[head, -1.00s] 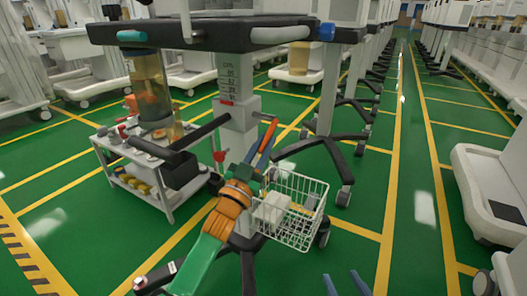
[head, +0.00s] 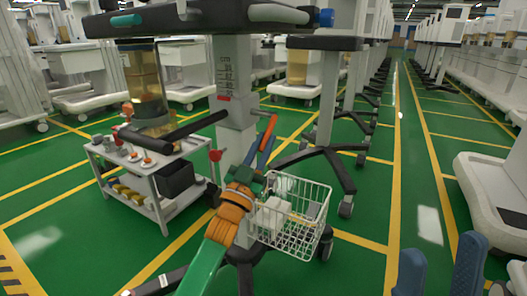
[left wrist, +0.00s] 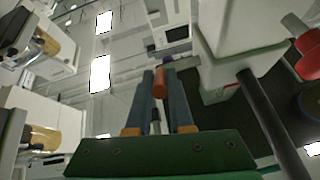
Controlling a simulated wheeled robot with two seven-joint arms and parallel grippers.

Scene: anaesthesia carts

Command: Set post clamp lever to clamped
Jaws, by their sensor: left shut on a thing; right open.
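The grey post (head: 232,135) carries a clamp block (head: 238,108) with a short dark rod reaching right. At the rod's end is a lever with an orange-red grip (head: 268,132). My left gripper (head: 268,140) has its blue fingers on this grip, right of the post. In the left wrist view the orange grip (left wrist: 159,83) shows between the two fingers, and the gripper is shut on it. The lever's setting cannot be told. My right gripper (head: 439,262) is open and empty at the bottom right, far from the post.
A wire basket (head: 300,247) with white items hangs right of my left gripper. A red knob (head: 215,155) sits left of the post. A small trolley (head: 190,201) with several items stands left. A cart top (head: 200,22) overhangs the post. The green aisle right is clear.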

